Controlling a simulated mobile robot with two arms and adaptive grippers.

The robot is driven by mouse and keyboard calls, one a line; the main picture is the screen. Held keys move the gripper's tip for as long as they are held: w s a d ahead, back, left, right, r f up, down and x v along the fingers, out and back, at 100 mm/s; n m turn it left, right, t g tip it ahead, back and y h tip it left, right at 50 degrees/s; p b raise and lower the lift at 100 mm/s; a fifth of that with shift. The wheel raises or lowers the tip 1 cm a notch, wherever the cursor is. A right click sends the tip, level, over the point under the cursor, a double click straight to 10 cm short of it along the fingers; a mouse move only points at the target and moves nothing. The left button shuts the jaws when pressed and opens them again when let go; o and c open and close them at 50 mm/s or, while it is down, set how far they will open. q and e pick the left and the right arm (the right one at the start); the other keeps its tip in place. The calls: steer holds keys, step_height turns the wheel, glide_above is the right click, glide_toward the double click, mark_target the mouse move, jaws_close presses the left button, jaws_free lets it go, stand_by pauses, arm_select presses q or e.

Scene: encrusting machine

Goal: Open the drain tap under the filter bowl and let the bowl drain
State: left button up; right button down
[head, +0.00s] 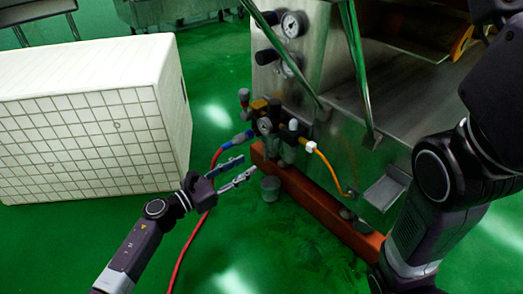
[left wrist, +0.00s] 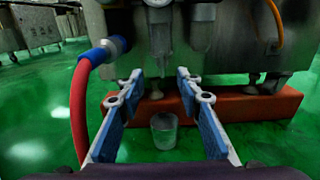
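The filter bowl (left wrist: 160,36) hangs under the air-service unit (head: 268,122) on the machine's side. A second clear bowl (left wrist: 202,30) hangs to its right in the left wrist view. The drain tap is too small and dark to make out for certain. My left gripper (head: 246,166) is open and empty, with blue pads on its fingers. In the left wrist view the gripper (left wrist: 150,82) has its fingers spread apart, below and in front of the bowls. A small grey cup (head: 270,188) stands on the floor below; it also shows between the fingers (left wrist: 164,132). My right gripper is not in view.
A red hose (head: 190,240) with a blue coupling (head: 240,137) runs close beside my left gripper. An orange tube (head: 333,175) is at right. An orange-red beam (head: 325,208) lies along the machine's base. A white tiled block (head: 90,120) stands left. Green floor is clear in front.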

mark_target(268, 154)
arm_select(q)
steer(key=b+x, duration=0.2)
steer(key=x, duration=0.5)
steer(key=shift+s+b, duration=0.15)
steer(key=shift+b, duration=0.25)
steer(key=shift+d, duration=0.1)
steer(key=shift+c, duration=0.7)
jaws_close()
